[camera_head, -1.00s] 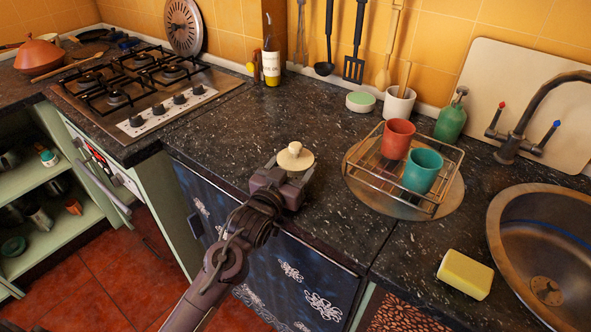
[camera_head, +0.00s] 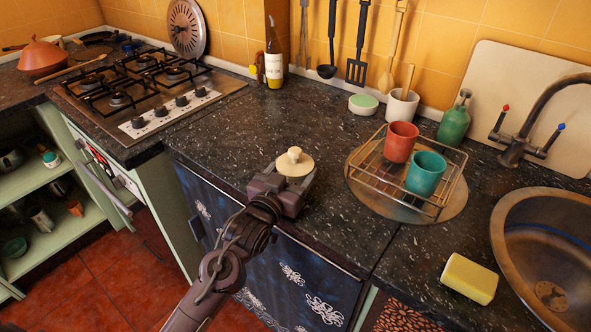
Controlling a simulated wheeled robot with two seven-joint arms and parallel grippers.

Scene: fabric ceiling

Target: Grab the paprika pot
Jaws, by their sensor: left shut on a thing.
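The paprika pot (camera_head: 295,162) shows as a round cream lid with a small knob on top, near the front edge of the dark counter. My left gripper (camera_head: 287,185) is shut on the pot, coming from the front. The gripper hides the pot's body below the lid, and I cannot tell whether its base touches the counter. My right gripper is not in view.
To the right, a wire rack (camera_head: 402,185) holds a red cup (camera_head: 401,142) and a teal cup (camera_head: 426,173). A yellow sponge (camera_head: 469,278) lies near the sink (camera_head: 560,240). A gas hob (camera_head: 150,85) is at the left. The counter (camera_head: 225,140) behind the pot is clear.

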